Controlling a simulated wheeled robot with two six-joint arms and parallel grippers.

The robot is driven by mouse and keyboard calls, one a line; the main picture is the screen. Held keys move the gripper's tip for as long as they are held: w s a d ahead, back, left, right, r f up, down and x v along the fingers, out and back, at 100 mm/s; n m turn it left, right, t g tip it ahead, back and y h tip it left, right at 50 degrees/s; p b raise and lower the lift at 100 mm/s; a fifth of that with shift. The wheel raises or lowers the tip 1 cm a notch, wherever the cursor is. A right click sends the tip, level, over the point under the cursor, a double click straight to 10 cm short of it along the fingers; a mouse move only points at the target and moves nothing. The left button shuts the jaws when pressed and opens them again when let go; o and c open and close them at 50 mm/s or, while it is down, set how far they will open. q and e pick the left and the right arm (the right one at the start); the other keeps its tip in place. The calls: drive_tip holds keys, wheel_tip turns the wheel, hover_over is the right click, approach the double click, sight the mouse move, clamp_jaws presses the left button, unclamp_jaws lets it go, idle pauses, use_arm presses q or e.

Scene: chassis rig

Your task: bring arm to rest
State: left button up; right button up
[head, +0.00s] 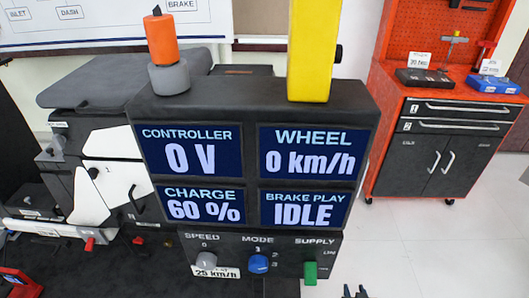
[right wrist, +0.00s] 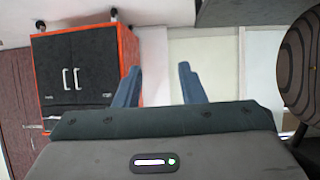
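The tips of my right gripper (head: 355,292) just show at the bottom edge of the head view, low and to the right of the chassis rig's display console (head: 250,110). In the right wrist view the two blue-grey fingers of this gripper (right wrist: 160,70) stand apart with nothing between them. The right gripper is open and empty, and no contact with anything shows. My left gripper is not seen in either view.
The console carries an orange knob (head: 162,40), a yellow post (head: 312,50), and a green supply switch (head: 310,273). A red and black tool cabinet (head: 440,150) stands at the right. It also shows in the right wrist view (right wrist: 85,70). Pale floor (head: 420,245) before it is clear.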

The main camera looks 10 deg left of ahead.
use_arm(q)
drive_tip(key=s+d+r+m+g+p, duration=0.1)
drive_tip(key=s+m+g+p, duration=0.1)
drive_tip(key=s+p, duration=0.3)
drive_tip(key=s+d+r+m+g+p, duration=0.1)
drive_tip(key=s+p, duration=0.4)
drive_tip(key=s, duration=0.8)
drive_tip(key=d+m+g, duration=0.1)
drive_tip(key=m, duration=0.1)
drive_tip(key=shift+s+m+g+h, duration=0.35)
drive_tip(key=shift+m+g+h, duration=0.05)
use_arm(e)
drive_tip(key=s+d+f+g, duration=0.2)
drive_tip(key=s+f+g, duration=0.1)
drive_tip(key=s, duration=0.9)
drive_tip(key=s+d+f+g, duration=0.2)
drive_tip(key=s+f+g, duration=0.2)
drive_tip(key=s, duration=0.8)
drive_tip(key=s+d+f+g, duration=0.2)
drive_tip(key=s+f, duration=0.3)
drive_tip(key=s, duration=0.7)
drive_tip(key=shift+f+g+h, duration=0.15)
drive_tip(key=shift+g+h, duration=0.25)
drive_tip(key=shift+g, duration=0.5)
drive_tip(key=shift+s, duration=0.1)
